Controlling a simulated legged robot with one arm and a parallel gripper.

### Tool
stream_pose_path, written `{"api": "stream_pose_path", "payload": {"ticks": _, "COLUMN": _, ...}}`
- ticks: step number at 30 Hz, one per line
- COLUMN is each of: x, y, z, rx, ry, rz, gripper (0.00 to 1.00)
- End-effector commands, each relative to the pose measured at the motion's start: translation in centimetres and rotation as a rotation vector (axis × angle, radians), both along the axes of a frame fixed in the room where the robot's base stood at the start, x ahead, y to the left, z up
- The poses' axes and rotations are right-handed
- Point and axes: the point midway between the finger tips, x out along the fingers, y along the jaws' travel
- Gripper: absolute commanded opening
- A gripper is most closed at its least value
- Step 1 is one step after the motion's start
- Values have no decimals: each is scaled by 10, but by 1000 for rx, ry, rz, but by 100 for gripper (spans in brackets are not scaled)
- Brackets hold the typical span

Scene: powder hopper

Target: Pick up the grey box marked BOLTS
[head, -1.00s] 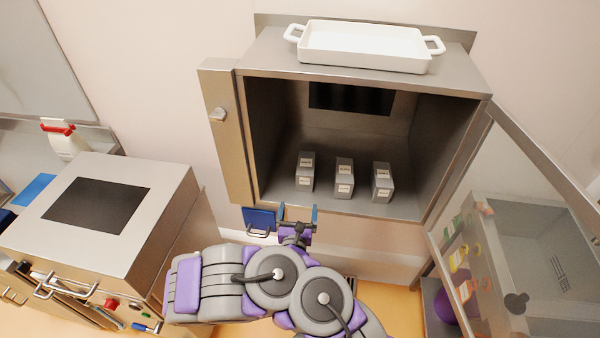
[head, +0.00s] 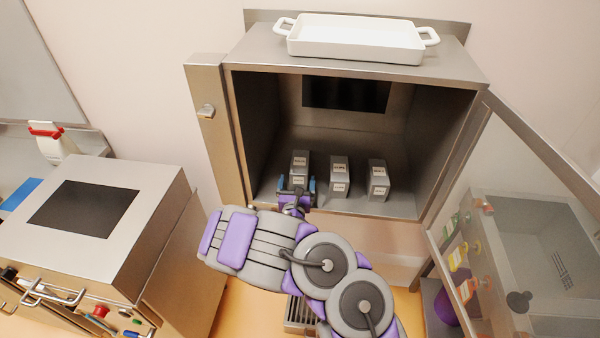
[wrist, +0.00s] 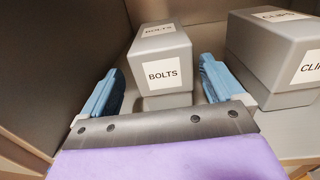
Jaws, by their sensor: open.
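The grey box marked BOLTS (wrist: 162,78) stands on the cabinet floor, its label facing me in the wrist view. In the head view the same box (head: 300,162) is the leftmost of three, its lower part hidden by my gripper. My gripper (wrist: 160,92) is open, with one blue finger on each side of the BOLTS box and the near end of the box between them. In the head view my gripper (head: 297,188) is at the cabinet's front opening.
A grey box marked CLIPS (wrist: 270,60) stands close to the right finger. A third grey box (head: 378,180) stands further right. The open metal cabinet (head: 420,205) has its left wall near my gripper. A white tray (head: 355,50) sits on top. A glass door (head: 520,180) hangs open right.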

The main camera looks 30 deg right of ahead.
Motion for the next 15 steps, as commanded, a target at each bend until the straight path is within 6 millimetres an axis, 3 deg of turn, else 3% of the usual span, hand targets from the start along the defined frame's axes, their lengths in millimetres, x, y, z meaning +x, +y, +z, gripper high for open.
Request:
{"api": "stream_pose_path", "payload": {"ticks": 5, "x": 6, "y": -5, "z": -1, "rx": 1, "ry": -2, "rz": -2, "gripper": 95}}
{"api": "stream_pose_path", "payload": {"ticks": 15, "x": 39, "y": -29, "z": -5, "rx": 2, "ry": -2, "rz": -2, "gripper": 95}}
